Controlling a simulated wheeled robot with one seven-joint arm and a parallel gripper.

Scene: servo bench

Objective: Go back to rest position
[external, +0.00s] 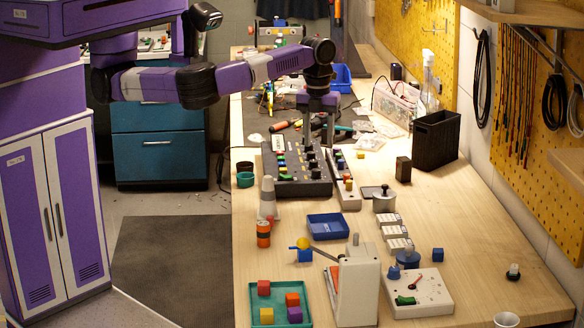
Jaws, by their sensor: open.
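My purple and black arm reaches in from the left over the bench. My gripper (319,132) points down above the far end of the black control panel (301,184). The panel carries rows of knobs and coloured buttons. The gripper is open, with nothing seen between its fingers. The fingers are small in this view, and I cannot tell whether they touch the panel.
The wooden bench (477,247) holds a blue tray (328,228), a green tray (262,319) with coloured cubes, a white box with a lever (357,285), a dial box (425,294) and a black bin (436,137). A yellow pegboard (535,140) stands at the right.

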